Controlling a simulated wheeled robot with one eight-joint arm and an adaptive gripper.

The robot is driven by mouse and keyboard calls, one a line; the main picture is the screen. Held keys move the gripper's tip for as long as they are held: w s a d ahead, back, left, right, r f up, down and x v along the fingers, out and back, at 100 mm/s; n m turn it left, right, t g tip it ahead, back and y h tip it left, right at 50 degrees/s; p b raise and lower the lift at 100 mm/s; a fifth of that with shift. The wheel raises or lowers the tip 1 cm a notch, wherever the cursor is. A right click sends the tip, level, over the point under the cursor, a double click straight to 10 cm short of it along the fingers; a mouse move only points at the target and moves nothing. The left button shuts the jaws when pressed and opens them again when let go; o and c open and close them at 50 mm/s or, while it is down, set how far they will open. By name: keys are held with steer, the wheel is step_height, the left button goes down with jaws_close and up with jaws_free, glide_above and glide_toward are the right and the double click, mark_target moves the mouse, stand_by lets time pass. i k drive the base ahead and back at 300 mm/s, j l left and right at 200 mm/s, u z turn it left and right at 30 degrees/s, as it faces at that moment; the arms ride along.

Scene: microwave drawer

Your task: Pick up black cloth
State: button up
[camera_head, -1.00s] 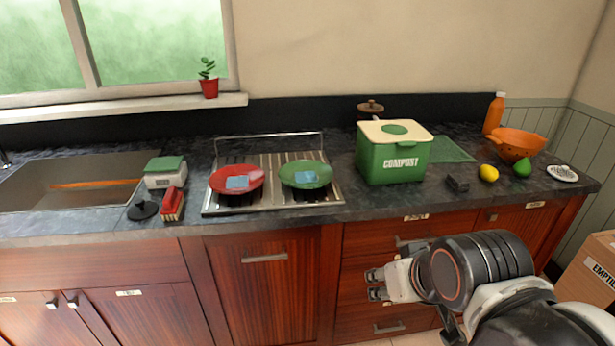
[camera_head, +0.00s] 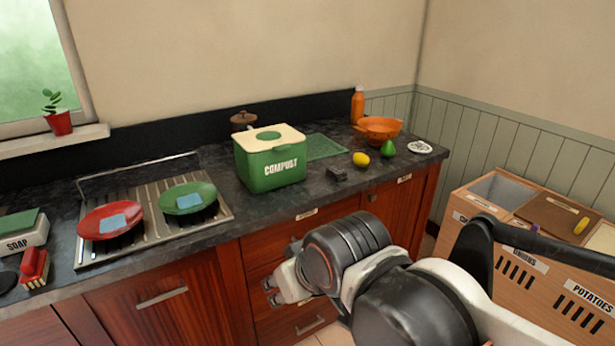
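A small dark, lumpy item (camera_head: 336,174), which may be the black cloth, lies on the counter (camera_head: 330,204) right of the green compost bin (camera_head: 270,160) and left of a lemon. It is too small to tell its material. My gripper (camera_head: 270,291) is in front of the drawers, below the counter edge and well apart from the dark item. Its two fingertips point left with a gap between them, and nothing shows between them.
A lemon (camera_head: 360,159), a green fruit (camera_head: 388,149) and an orange colander (camera_head: 380,130) stand right of the dark item. A red plate (camera_head: 98,226) and a green plate (camera_head: 200,202) with blue cloths are at left. Wooden bins (camera_head: 520,250) stand at right.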

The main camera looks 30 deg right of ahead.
mark_target(337, 174)
steer(key=i+l, duration=0.15)
steer(key=i, duration=0.25)
steer(key=i+l+z, duration=0.15)
steer(key=i, duration=0.25)
steer(key=i+l, duration=0.15)
steer(key=i, duration=0.25)
steer(key=z, duration=1.6)
steer(key=i+j, duration=0.05)
